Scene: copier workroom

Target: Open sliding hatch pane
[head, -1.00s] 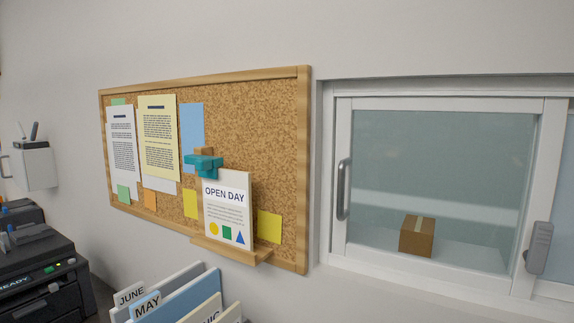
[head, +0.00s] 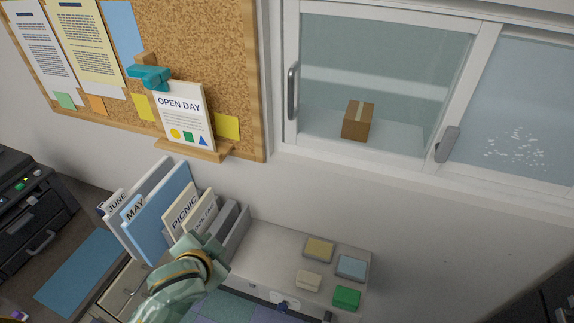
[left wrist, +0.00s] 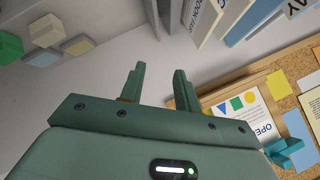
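The sliding hatch is at the upper right of the head view. Its left glass pane (head: 410,75) sits in a white frame, with a grey upright bar handle (head: 292,90) at its left edge. Its right pane (head: 520,120) has white specks. A grey latch-like piece (head: 447,145) sits on the middle frame between the panes. My left gripper (left wrist: 156,72) is open and empty in the left wrist view. In the head view my left arm (head: 190,270) is low, in front of the file folders, below and left of the hatch and apart from it. My right gripper is not in view.
A cardboard box (head: 358,120) stands behind the glass. A corkboard (head: 210,50) with an OPEN DAY card (head: 182,115) on a ledge hangs left of the hatch. Upright folders (head: 160,210), small coloured pads (head: 346,298) on a counter and a black printer (head: 35,215) are below.

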